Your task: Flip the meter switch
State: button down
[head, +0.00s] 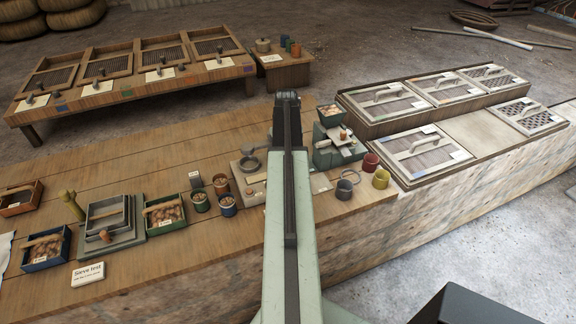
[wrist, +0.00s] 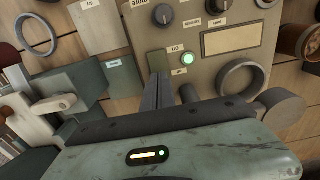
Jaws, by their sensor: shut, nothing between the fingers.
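The meter (wrist: 212,68) is a beige box in the wrist view, seen upside down. It carries dark knobs (wrist: 163,14), a blank cream panel (wrist: 230,38) and a lit green lamp (wrist: 188,58). A small dark green switch (wrist: 158,61) sits left of the lamp, beside two small labels; its lower part is hidden by my fingers. My gripper (wrist: 158,88) is shut and empty, its tips over or against the switch; I cannot tell if they touch. In the head view the meter (head: 247,172) is partly hidden behind my arm, and the fingertips are hidden.
A grey ring (wrist: 238,80) stands on the meter. A green-grey device (head: 338,150) stands right of my arm, with red (head: 370,163) and yellow (head: 381,178) cups near it. Small pots (head: 221,184) stand left of the meter. Bare wood lies at the back left.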

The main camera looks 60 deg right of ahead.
jog(key=shift+f+b, duration=0.7)
jog(key=shift+f, duration=0.05)
jog(key=shift+r, duration=0.2)
notch_tip(320, 180, up, 7)
jog(key=p, duration=0.7)
jog(key=shift+f, duration=0.15)
